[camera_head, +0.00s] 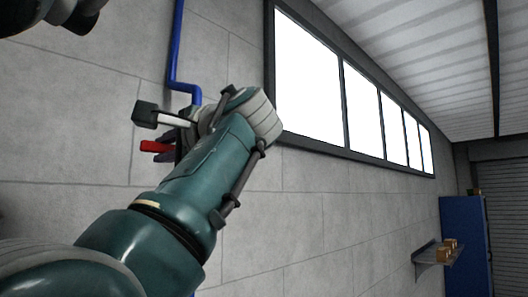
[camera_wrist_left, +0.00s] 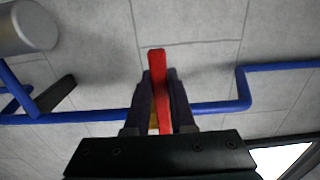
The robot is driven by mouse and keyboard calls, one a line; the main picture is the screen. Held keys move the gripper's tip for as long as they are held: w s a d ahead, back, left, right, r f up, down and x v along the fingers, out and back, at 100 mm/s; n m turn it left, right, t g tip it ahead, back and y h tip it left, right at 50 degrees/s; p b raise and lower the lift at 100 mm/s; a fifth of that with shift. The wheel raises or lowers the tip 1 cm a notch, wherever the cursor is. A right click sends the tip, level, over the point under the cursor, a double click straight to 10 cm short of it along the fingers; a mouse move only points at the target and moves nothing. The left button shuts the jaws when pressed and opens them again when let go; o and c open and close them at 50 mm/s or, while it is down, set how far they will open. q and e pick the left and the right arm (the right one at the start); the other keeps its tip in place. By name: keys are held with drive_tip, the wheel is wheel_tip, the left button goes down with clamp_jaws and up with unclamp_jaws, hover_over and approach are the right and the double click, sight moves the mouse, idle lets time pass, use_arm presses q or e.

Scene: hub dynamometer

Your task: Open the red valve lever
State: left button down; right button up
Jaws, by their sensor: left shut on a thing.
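The red valve lever (camera_head: 155,146) sticks out to the left of my left gripper (camera_head: 172,153), by the wall. In the left wrist view the lever (camera_wrist_left: 157,62) stands upright in the picture between the two dark fingers of my left gripper (camera_wrist_left: 159,82). The fingers are shut on it, and its red end reaches beyond the fingertips. The valve body is mostly hidden behind the fingers, with a little yellow showing between them. A blue pipe (camera_wrist_left: 90,116) runs behind the gripper.
The blue pipe climbs the block wall (camera_head: 330,215) above my wrist. A grey cylinder (camera_wrist_left: 32,27) and a black bar (camera_wrist_left: 55,95) show left in the wrist view. A blue cabinet (camera_head: 463,240) and a shelf (camera_head: 428,262) with small boxes stand far right. High windows line the wall.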

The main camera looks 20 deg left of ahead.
use_arm(q)
drive_tip(key=shift+f+b, duration=0.35)
drive_tip(key=shift+b, duration=0.3)
drive_tip(key=shift+w+d+f+n+b, duration=0.15)
drive_tip(key=shift+f+n+b, duration=0.45)
drive_tip(key=shift+n+b, duration=0.75)
drive_tip(key=shift+w+d+f+n+b, duration=0.1)
drive_tip(key=shift+w+f+n+b, duration=0.15)
drive_tip(key=shift+f+n+b, duration=1.05)
drive_tip(key=shift+w+d+r+n+b, duration=0.15)
drive_tip(key=shift+n+b, duration=0.6)
drive_tip(key=shift+b, duration=1.25)
drive_tip(key=shift+w+a+f, duration=0.1)
drive_tip(key=c, duration=0.8)
unclamp_jaws()
drive_tip(key=shift+o, duration=0.2)
